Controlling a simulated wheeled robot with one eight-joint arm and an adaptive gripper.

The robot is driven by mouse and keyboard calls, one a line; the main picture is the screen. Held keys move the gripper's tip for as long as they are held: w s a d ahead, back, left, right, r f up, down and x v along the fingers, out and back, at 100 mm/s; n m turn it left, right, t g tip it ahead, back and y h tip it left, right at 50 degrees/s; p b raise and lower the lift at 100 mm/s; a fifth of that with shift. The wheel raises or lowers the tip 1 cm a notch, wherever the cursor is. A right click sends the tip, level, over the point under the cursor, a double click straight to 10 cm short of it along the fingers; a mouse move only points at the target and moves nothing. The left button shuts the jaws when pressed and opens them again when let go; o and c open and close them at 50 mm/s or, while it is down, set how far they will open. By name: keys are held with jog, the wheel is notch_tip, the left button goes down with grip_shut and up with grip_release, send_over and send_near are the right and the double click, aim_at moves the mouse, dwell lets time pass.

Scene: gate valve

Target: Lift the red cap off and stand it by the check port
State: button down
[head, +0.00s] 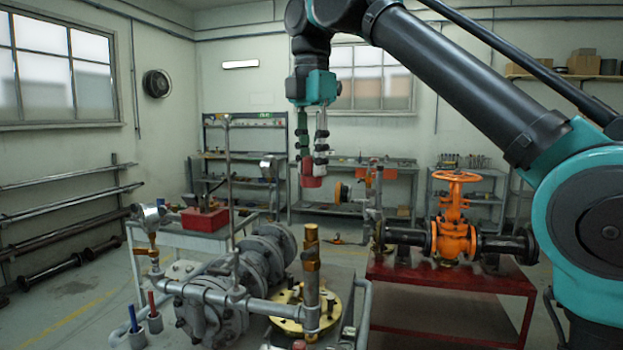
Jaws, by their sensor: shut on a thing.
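My gripper (314,166) hangs pointing down in the upper middle of the head view. It is shut on the red cap (312,182), which shows just below the fingertips. The cap is in the air above a vertical grey pipe with a brass fitting (311,240) on its top, with a clear gap between. The pipe stands over a round yellow flange (291,307) at the front of the pipework. I cannot tell for certain which fitting is the check port.
Grey flanged valve bodies (262,252) and a gauge (150,216) stand left of the brass fitting. An orange gate valve (455,238) sits on a red bench (470,283) at right. A red toolbox (204,219) is on a table behind. Open air surrounds the cap.

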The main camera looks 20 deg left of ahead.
jog(key=shift+r, duration=2.5)
